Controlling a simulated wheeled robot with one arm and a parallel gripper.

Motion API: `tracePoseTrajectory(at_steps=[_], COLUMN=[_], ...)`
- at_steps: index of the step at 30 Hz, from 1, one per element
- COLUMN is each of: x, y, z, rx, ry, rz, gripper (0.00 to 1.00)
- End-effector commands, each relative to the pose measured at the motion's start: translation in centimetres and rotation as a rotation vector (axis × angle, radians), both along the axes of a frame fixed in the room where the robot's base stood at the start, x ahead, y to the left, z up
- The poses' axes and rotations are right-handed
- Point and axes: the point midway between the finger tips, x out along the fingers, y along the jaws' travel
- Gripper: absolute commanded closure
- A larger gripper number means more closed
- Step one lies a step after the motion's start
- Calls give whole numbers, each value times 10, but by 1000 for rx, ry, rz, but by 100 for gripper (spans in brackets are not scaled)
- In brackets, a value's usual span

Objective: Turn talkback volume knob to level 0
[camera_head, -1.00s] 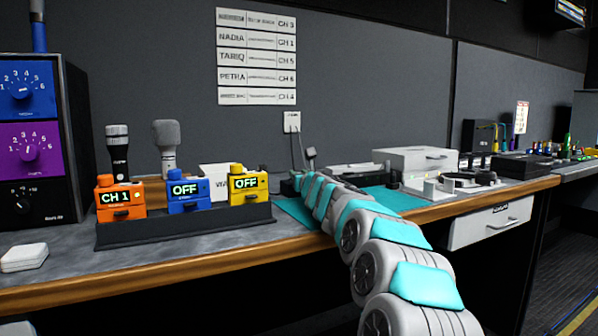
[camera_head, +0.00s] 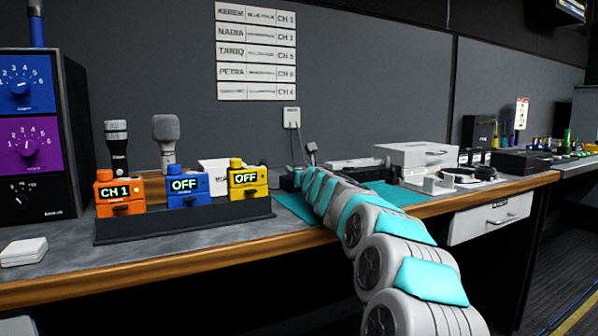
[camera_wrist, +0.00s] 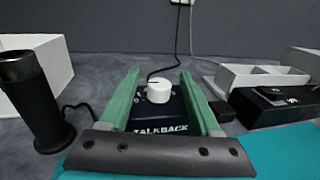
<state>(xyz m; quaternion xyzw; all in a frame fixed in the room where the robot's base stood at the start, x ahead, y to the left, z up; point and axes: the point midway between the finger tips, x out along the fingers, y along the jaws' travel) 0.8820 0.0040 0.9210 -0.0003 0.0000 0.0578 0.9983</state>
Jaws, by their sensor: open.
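The talkback volume knob (camera_wrist: 159,91) is a white round knob on top of a dark box labelled TALKBACK (camera_wrist: 160,126), in the wrist view. My gripper (camera_wrist: 160,78) is open, with its two green fingers on either side of the knob and visible gaps between. I cannot tell the knob's level from its markings. In the head view my arm reaches over the teal mat, and the talkback box (camera_head: 288,184) shows only as a small dark shape at the arm's far end.
A black cylinder (camera_wrist: 33,100) and a white box (camera_wrist: 45,58) stand left of my gripper. Open trays (camera_wrist: 255,80) and a black case (camera_wrist: 285,103) lie right. A rack of coloured radios (camera_head: 180,228) stands left of my arm in the head view.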

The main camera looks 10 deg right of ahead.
Motion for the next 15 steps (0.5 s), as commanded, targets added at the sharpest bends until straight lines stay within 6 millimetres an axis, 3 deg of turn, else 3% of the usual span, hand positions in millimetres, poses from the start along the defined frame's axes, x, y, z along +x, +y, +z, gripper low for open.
tracePoseTrajectory(at_steps=[15], x=[-56], y=[-6], z=[-2], rx=[2], ry=[-2], rz=[1], gripper=[36])
